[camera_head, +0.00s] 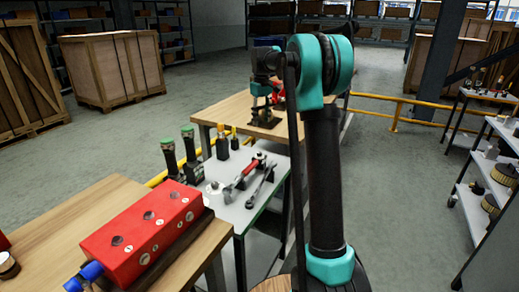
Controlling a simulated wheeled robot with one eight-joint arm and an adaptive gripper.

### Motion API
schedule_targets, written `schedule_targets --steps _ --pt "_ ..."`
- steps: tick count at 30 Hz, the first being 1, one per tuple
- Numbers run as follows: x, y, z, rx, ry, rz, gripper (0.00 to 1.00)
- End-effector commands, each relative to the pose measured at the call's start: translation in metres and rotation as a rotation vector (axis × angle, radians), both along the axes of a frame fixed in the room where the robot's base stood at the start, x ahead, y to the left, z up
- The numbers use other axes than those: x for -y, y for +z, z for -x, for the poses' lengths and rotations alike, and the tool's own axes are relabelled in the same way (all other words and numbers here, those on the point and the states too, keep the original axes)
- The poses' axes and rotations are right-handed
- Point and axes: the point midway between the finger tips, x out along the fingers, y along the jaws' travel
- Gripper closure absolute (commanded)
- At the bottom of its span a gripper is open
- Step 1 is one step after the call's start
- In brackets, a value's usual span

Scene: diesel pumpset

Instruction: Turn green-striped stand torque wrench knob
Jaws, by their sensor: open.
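Two upright torque wrenches with green bands near the tops of their dark handles, a left one (168,154) and a right one (188,142), stand in dark stands on the grey-topped table. Knob details are too small to make out. My teal and black arm rises at the right of centre and bends left at the top. My gripper (264,119) appears small and dark beyond the bend, over the far wooden table. It is open and away from the wrenches. Its fingers are hard to separate from the things behind it.
The grey table (262,202) also holds a red-handled tool (242,176), another wrench and orange-topped pieces (222,143). A red block (145,235) sits on the near wooden table (75,225). Yellow rails (397,112) and shelving (470,170) stand at right. Open floor lies between them.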

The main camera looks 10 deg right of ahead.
Motion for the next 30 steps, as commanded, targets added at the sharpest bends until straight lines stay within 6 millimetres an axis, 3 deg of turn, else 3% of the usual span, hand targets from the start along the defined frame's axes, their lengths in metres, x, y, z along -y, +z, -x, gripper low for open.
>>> schedule_targets --steps 6,11,30 --pt "-0.003 0.004 -0.016 -0.020 0.034 0.002 0.57" --pt "-0.003 -0.011 -0.017 -0.020 0.035 0.002 0.57" --pt "-0.004 -0.134 -0.016 -0.020 0.033 0.002 0.57"
